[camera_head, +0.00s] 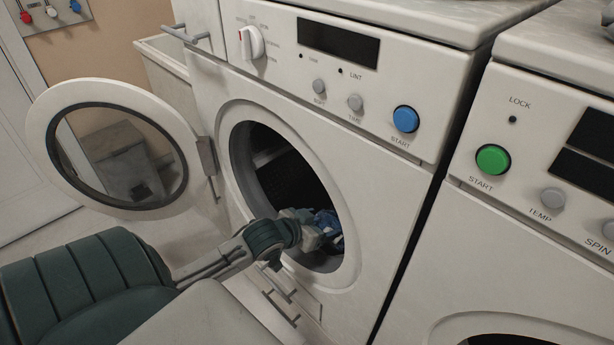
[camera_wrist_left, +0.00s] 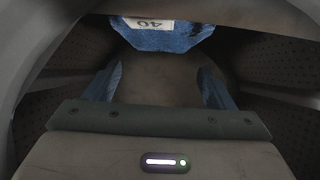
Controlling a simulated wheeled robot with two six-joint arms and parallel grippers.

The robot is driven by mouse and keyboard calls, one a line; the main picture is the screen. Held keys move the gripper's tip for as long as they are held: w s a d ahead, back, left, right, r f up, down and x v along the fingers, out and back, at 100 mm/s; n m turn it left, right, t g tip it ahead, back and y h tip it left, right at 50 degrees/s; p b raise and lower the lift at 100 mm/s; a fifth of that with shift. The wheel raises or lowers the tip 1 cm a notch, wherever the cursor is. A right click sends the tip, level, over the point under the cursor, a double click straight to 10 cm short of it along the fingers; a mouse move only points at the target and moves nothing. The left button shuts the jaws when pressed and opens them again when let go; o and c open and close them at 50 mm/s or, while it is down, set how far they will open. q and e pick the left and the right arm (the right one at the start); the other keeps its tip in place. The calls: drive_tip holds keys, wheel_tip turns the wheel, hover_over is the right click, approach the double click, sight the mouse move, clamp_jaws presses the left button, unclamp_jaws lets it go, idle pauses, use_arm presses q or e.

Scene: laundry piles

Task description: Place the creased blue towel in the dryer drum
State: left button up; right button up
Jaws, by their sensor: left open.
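The dryer's round opening (camera_head: 240,165) is uncovered, with its door (camera_head: 45,150) swung out to the left. My left gripper (camera_head: 318,235) reaches through the lower part of the opening into the drum. Blue cloth (camera_head: 327,219) shows around it inside the drum, partly hidden by the gripper. In the left wrist view the blue towel (camera_wrist_left: 165,38) lies ahead with a white tag reading 40. My left gripper (camera_wrist_left: 160,88) is open, its two fingers wide apart with nothing between them. The far part of the towel is cut off at the top. My right gripper is out of view.
The drum's perforated wall (camera_wrist_left: 280,65) is close on both sides of the gripper. A second machine with a green START button (camera_head: 493,159) stands at right. A blue START button (camera_head: 405,119) and a dial (camera_head: 250,42) are above the opening.

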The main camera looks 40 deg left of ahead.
use_arm(q)
drive_tip(key=shift+p+v, duration=0.6)
drive_tip(key=shift+v, duration=2.05)
